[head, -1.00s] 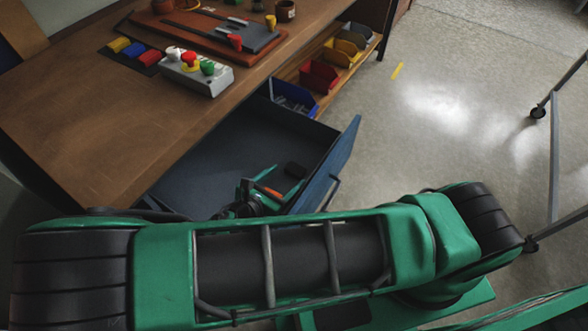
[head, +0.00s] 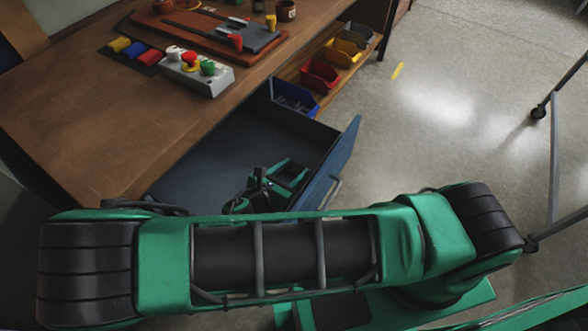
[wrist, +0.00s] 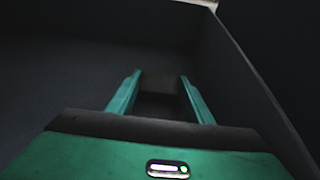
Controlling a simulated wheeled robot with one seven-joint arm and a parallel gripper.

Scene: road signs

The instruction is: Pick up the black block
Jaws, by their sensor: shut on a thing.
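The open blue drawer (head: 210,165) hangs below the wooden workbench. My gripper (head: 290,172) is down inside it, near the drawer's front panel. In the wrist view my gripper (wrist: 161,80) has its two green fingers on either side of the dark block (wrist: 160,84), shut on it. The black block (head: 289,171) is mostly hidden by the fingers in the head view. Dim light in the drawer makes it hard to tell whether the block touches the floor.
The drawer's front panel (head: 335,165) and side walls stand close around my gripper. On the bench (head: 95,120) are a grey box with coloured knobs (head: 195,72), coloured blocks and a brown board. Bins (head: 318,76) sit on a shelf beyond. Open floor lies to the right.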

